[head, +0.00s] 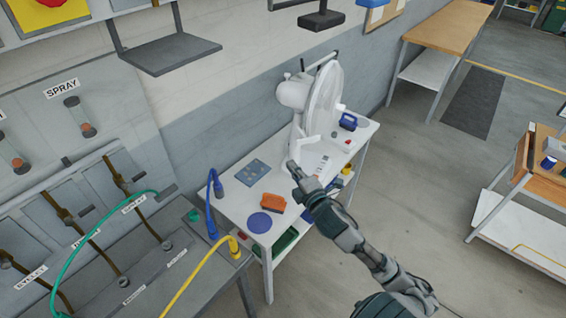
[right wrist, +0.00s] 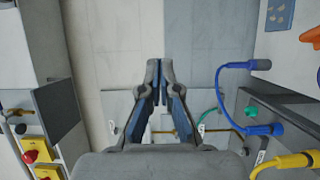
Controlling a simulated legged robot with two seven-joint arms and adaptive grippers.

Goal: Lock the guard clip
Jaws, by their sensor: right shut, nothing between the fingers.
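A white press-like machine (head: 318,100) with a rounded head stands on the white table (head: 236,205). I cannot make out the guard clip for sure in either view. My right gripper (head: 292,168) is in front of the machine's lower part in the head view; whether it touches it cannot be told. In the right wrist view the fingers of my right gripper (right wrist: 159,66) point at a pale wall and are shut with nothing between them. My left gripper is not in view.
An orange block (head: 273,202), a round blue pad (head: 259,222) and a blue plate (head: 252,172) lie on the table. Blue (head: 212,205) and yellow (head: 200,268) cables rise at its left. The grey panel (head: 70,240) stands left.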

